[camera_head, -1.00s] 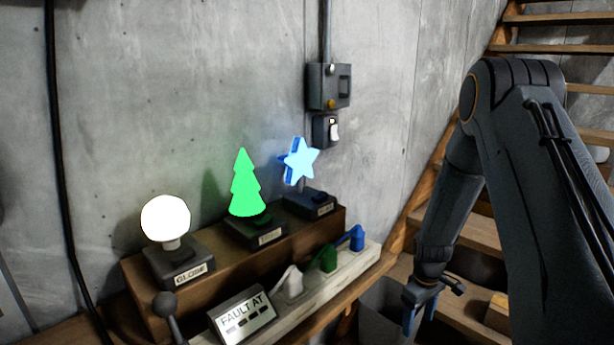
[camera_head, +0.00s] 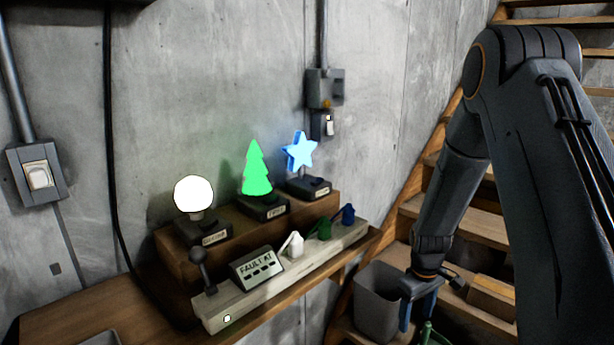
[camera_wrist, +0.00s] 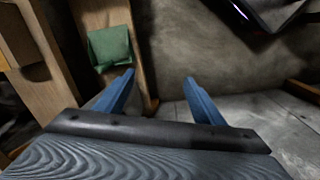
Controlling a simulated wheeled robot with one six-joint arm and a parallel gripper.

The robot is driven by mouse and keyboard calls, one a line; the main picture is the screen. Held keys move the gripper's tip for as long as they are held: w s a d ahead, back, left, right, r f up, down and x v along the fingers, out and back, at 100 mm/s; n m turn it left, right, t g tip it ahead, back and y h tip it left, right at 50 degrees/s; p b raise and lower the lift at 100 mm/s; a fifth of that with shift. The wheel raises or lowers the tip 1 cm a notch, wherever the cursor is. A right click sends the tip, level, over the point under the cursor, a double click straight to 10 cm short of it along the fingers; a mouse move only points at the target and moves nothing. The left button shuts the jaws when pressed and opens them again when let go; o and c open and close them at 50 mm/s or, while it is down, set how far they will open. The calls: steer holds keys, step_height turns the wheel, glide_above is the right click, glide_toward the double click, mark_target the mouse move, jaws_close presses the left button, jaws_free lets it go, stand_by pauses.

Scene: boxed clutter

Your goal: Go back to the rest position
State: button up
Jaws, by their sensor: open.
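My gripper (camera_head: 418,308) hangs at the lower right in the head view, fingers pointing down beside a grey bin. In the wrist view its two blue fingers (camera_wrist: 159,80) are apart with nothing between them. My arm runs down from the upper right. No marker of a rest position shows.
A wooden bench (camera_head: 95,310) by the concrete wall holds lit globe (camera_head: 194,194), tree (camera_head: 256,170) and star (camera_head: 300,152) lamps, and a switch panel (camera_head: 215,312) with a "FAULT AT" sign (camera_head: 257,268). A grey bin (camera_head: 376,305), wooden stairs (camera_head: 470,225) and a green object (camera_wrist: 110,47) are near my gripper.

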steer(key=s+a+r+m+p, duration=0.2)
steer(key=s+a+r+p, duration=0.2)
steer(key=s+r, duration=0.8)
steer(key=s+a+r+m+p, duration=0.3)
steer(key=s+a+r, duration=0.3)
steer(key=s+r, duration=0.7)
steer(key=shift+a+r+m+y+p, duration=0.15)
steer(key=shift+r+m+y+p, duration=0.15)
steer(key=shift+r+p, duration=0.35)
